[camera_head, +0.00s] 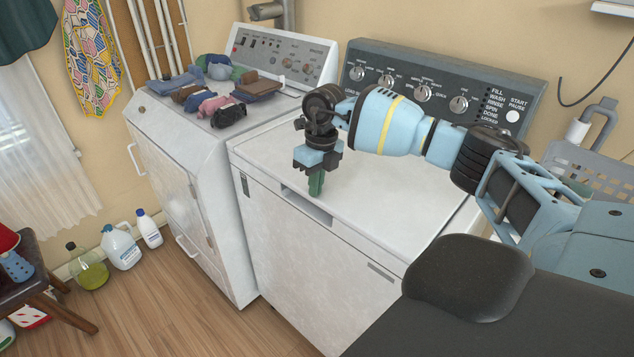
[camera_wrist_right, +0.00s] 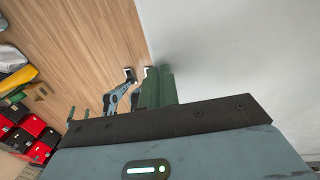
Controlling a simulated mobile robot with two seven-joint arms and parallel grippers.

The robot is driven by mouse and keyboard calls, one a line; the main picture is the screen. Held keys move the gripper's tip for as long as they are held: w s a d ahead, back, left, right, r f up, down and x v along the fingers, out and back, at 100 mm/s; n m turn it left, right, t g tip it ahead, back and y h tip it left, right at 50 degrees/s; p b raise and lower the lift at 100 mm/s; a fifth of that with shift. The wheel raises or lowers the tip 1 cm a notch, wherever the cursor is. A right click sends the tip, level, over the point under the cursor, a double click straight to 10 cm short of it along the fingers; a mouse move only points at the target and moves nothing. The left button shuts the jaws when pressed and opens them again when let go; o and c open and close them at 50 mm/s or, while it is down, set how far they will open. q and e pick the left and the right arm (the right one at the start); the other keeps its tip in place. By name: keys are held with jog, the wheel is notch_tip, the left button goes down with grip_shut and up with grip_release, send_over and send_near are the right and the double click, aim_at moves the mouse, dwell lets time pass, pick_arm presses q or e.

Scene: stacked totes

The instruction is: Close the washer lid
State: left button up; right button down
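The white washer (camera_head: 300,262) stands in the middle of the head view, under a dark control panel. Its lid (camera_head: 385,180) looks flat and level with the top, with no raised panel visible. My right gripper (camera_head: 316,186) points down at the front edge of the lid, close to the recessed slot (camera_head: 306,206). Its green fingers look together with nothing between them; I cannot tell whether they touch the lid. In the right wrist view the green fingers (camera_wrist_right: 155,88) show beside a white surface. A small blue arm part (camera_wrist_right: 118,96) shows beyond; my left gripper's state is unclear.
A white dryer (camera_head: 180,165) with folded clothes (camera_head: 210,95) on top stands left of the washer. Bottles (camera_head: 120,246) stand on the floor. A grey basket (camera_head: 590,170) is at the right. Red and black boxes (camera_wrist_right: 38,132) show in the wrist view.

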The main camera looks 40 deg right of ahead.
notch_tip(320, 180, up, 5)
jog(key=shift+w+r+p, duration=0.1)
jog(key=shift+p, duration=1.1)
pick_arm(q)
jog(key=shift+w+a+r+t, duration=0.15)
jog(key=shift+w+a+r, duration=0.05)
jog(key=shift+w+r, duration=0.4)
jog(key=shift+w+a+r+t, duration=0.15)
jog(key=shift+w+r, duration=0.3)
jog(key=shift+r, duration=0.2)
pick_arm(e)
notch_tip(320, 180, up, 9)
